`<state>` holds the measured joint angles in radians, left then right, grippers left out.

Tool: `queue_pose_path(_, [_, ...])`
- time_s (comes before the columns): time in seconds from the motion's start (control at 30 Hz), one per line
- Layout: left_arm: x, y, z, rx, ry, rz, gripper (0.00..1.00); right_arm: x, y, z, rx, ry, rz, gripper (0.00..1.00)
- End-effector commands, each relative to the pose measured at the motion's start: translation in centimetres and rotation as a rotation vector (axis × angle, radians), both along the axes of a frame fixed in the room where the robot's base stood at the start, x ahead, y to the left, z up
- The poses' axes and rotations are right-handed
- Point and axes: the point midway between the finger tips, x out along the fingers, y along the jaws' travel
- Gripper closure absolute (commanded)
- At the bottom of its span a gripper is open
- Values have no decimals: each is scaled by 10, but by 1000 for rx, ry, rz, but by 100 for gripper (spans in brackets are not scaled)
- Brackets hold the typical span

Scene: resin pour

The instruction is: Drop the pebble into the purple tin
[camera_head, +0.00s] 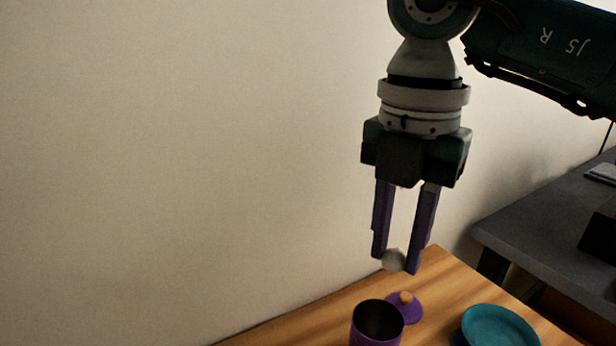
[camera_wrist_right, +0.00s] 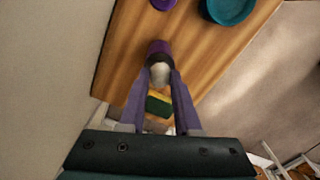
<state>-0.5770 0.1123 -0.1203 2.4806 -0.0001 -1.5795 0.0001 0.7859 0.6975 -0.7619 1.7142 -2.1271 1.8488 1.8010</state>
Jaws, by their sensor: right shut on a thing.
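My right gripper (camera_head: 394,264) points down with its purple fingers shut on a pale grey, rounded pebble (camera_head: 393,260). The pebble is held between the fingertips, clear of the table, and it also shows in the right wrist view (camera_wrist_right: 160,74). The purple tin (camera_head: 376,341) stands upright and open on the wooden table, with a dark inside. In the head view it is below and slightly left of the pebble, its base cut off by the frame. In the right wrist view the tin (camera_wrist_right: 158,46) is partly hidden behind the pebble. My left gripper is not in view.
A purple lid (camera_head: 409,310) with a wooden knob lies just behind the tin. A teal plate (camera_head: 498,328) lies to the right. A wall borders the table; a dark grey table (camera_head: 540,222) stands at right.

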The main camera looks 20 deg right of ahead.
Motion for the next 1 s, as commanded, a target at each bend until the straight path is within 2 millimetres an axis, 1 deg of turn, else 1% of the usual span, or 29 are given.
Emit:
queue_pose_path(0.07, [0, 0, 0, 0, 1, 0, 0, -1, 3, -4, 1, 0, 11, 100])
queue_pose_path(0.17, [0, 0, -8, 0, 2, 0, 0, -1, 3, -12, 1, 0, 14, 100])
queue_pose_path(0.5, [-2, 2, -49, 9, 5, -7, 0, -1, 3, -53, 1, 0, 13, 100])
queue_pose_path(0.6, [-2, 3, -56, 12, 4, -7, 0, -1, 3, -61, 1, 0, 13, 100])
queue_pose_path(0.93, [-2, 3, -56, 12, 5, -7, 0, -1, 3, -61, 0, 0, 12, 100])
queue_pose_path(0.97, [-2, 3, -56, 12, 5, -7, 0, -1, 3, -61, 0, 0, 12, 65])
queue_pose_path(1.0, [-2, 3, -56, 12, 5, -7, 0, -1, 3, -61, 0, 0, 12, 61])
